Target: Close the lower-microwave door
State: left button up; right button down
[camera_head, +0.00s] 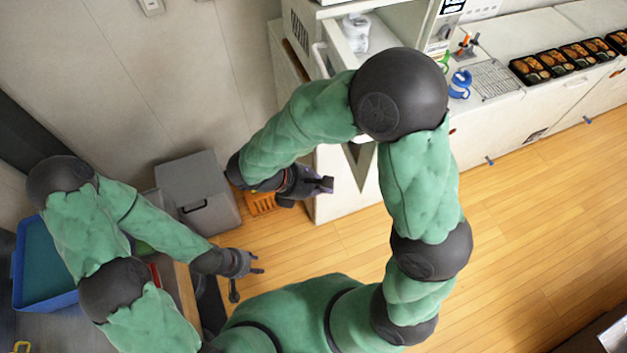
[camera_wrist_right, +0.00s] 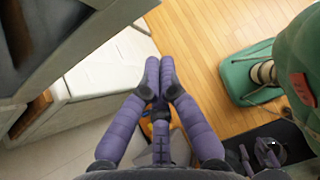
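I cannot clearly make out the lower microwave or its door. A white appliance-like unit with a vented side (camera_head: 299,32) stands at the top centre of the head view, and my right arm hides part of it. A dark grey panel (camera_wrist_right: 70,45) with a light edge fills the upper left of the right wrist view; I cannot tell whether it is the door. My right gripper (camera_head: 327,184) is beside the white cabinet's end, its fingertips (camera_wrist_right: 159,62) together and empty. My left gripper (camera_head: 250,280) is low at the left with fingers spread, holding nothing.
A grey bin (camera_head: 197,190) and an orange crate (camera_head: 262,204) stand on the floor near my right gripper. A blue bin (camera_head: 45,262) is at the left. Several bento trays (camera_head: 565,60) line the counter at the right.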

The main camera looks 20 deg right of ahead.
jog(key=d+f+p, duration=0.1)
jog(key=d+f, duration=0.1)
jog(key=d, duration=0.4)
jog(key=shift+s, duration=0.35)
